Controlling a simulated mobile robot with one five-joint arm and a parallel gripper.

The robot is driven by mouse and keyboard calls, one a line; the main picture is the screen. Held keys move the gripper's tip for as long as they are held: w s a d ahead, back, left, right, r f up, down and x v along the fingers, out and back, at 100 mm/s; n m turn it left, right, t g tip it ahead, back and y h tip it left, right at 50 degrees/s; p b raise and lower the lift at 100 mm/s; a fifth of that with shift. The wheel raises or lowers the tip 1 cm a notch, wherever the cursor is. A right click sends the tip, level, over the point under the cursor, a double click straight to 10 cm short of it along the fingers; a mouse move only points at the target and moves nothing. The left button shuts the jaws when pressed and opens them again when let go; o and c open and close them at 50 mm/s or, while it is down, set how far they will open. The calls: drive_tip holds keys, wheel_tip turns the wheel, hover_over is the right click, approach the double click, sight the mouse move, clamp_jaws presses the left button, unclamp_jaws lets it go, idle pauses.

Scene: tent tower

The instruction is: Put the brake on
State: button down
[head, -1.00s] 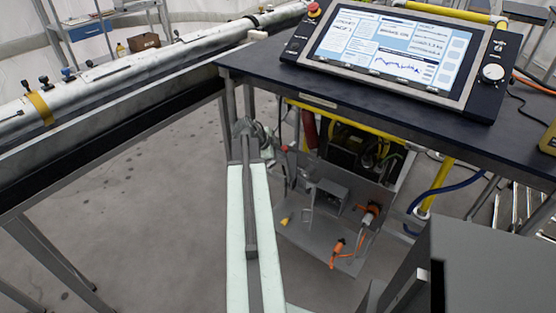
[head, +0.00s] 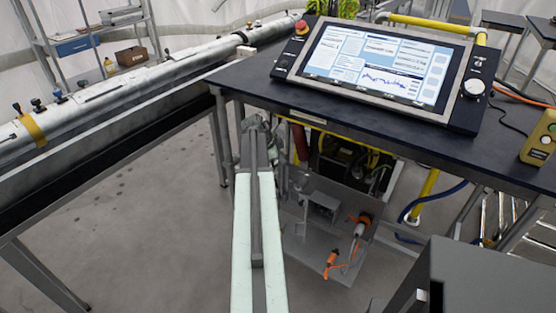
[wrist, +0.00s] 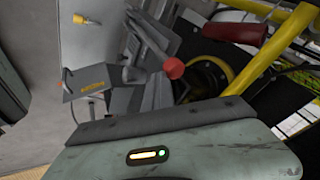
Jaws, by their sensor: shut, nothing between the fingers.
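My gripper (head: 254,124) is at the far end of my outstretched arm, beneath the dark bench, beside the grey equipment panel. In the wrist view its grey fingers (wrist: 150,62) are shut and empty. A red ball knob (wrist: 174,68) shows right beside the fingers; I cannot tell whether they touch. A dark red cylindrical grip (wrist: 235,29) lies beyond it to the upper right, and also shows under the bench in the head view (head: 300,141). No clear brake label can be read, so I cannot tell which handle is the brake.
A grey box with yellow lettering (wrist: 88,84) sits left of the fingers. Yellow tubing (wrist: 268,45) crosses at right. The bench (head: 290,98) overhangs my gripper and carries a screen console (head: 378,64). An orange connector (head: 332,262) is on the lower panel. Open floor (head: 140,220) lies left.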

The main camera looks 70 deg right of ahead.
drive_tip(key=shift+w+d+r, duration=0.1)
drive_tip(key=shift+d, duration=0.2)
drive_tip(key=shift+a, duration=0.1)
drive_tip(key=a+r+p, duration=0.8)
drive_tip(key=r+p, duration=0.1)
drive_tip(key=shift+w+a, duration=0.2)
drive_tip(key=shift+w, duration=0.15)
